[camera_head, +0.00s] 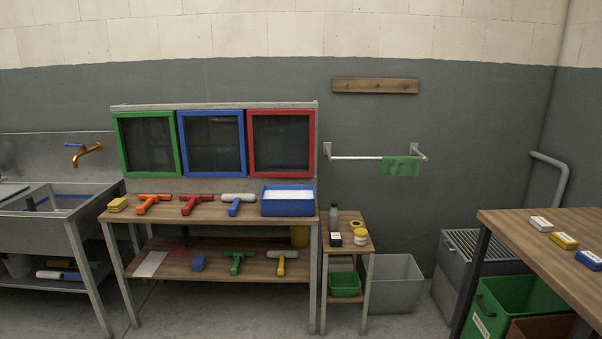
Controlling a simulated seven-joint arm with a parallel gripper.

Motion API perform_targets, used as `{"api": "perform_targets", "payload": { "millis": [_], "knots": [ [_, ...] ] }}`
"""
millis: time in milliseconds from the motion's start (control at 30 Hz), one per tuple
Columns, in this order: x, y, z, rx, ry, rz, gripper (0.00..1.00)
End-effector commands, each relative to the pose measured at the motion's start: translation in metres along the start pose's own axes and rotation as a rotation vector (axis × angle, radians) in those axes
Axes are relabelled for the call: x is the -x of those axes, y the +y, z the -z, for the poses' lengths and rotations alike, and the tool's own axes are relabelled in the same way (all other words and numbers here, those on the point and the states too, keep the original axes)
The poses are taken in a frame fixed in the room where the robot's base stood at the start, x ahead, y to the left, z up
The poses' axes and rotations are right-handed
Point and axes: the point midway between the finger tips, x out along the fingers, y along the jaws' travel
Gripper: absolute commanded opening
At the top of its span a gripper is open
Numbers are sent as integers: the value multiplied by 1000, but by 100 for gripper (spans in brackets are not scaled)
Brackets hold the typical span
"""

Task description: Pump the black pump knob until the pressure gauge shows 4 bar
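I see no black pump knob and no pressure gauge that I can make out in the head view. My gripper and arm are not in this view either. A wooden workbench (222,215) stands in the middle. On it lie an orange squeegee-like tool (153,202), a red one (197,204) and a blue one with a white roller (238,202). A blue tray with white contents (288,200) sits at its right end.
Green, blue and red framed panels (212,144) stand behind the bench. A metal sink (60,215) is at left. A rail with a green cloth (401,166) is on the wall. A second table (550,235) stands at right, above a green bin (520,303). A grey bin (396,285) is on the floor.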

Motion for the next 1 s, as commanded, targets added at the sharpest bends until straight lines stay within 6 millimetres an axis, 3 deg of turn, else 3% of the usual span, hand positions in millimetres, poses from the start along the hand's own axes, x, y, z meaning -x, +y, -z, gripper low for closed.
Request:
{"api": "perform_targets", "payload": {
  "millis": [133,1000],
  "knots": [
    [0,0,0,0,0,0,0],
    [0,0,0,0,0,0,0]
  ]
}}
